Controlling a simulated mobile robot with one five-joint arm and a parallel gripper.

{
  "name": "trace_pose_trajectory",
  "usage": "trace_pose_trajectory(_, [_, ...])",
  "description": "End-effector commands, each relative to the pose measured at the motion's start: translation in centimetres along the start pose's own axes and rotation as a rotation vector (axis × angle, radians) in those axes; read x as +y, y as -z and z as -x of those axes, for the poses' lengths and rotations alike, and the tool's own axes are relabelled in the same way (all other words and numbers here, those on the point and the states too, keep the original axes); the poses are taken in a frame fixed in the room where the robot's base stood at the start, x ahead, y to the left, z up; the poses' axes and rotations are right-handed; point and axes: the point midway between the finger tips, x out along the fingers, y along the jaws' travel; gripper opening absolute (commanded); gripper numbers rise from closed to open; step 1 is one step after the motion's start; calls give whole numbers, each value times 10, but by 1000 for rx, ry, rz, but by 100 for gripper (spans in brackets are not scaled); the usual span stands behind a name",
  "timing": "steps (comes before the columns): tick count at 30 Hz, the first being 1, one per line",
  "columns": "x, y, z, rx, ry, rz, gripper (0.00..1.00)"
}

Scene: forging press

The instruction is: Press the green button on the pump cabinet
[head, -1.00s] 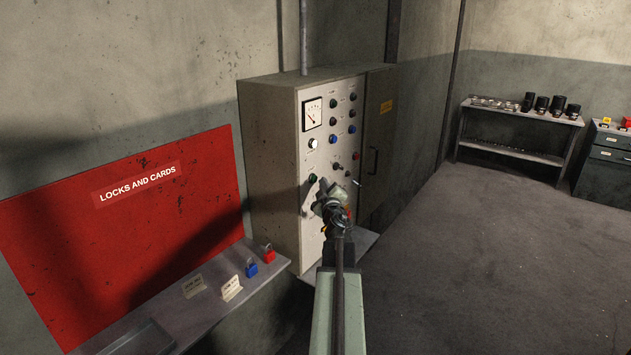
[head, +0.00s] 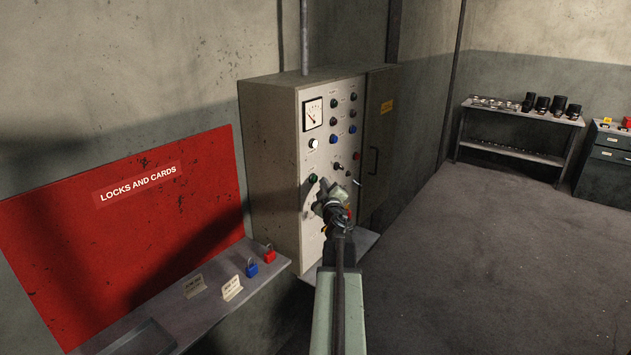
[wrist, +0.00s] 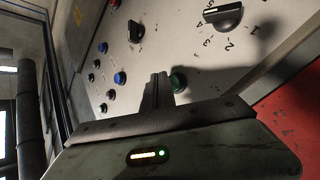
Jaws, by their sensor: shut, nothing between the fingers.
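The pump cabinet (head: 268,160) stands against the wall in the head view, its pale panel full of buttons and knobs. The green button (head: 313,178) is on the lower left of that panel. In the wrist view the green button (wrist: 178,80) sits just right of my fingertips, partly hidden behind them. My gripper (wrist: 159,80) is shut and empty, its fingers pointing at the panel close beside the button. I cannot tell whether they touch it. In the head view my gripper (head: 324,188) is in front of the panel, slightly below and right of the button.
A black rotary knob (wrist: 224,14) with numbers and several blue, red and dark buttons share the panel. A shelf (head: 202,301) with a blue padlock (head: 252,269) and a red padlock (head: 269,255) is at left. Open floor (head: 480,270) lies at right.

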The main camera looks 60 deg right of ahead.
Motion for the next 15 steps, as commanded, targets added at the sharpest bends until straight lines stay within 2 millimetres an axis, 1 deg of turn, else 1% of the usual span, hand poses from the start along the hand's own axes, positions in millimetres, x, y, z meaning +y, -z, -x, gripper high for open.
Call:
trace_pose_trajectory(9, [-3, 4, -6, 0, 0, 0, 0])
trace_pose_trajectory(15, [-4, 4, -6, -1, -1, 0, 0])
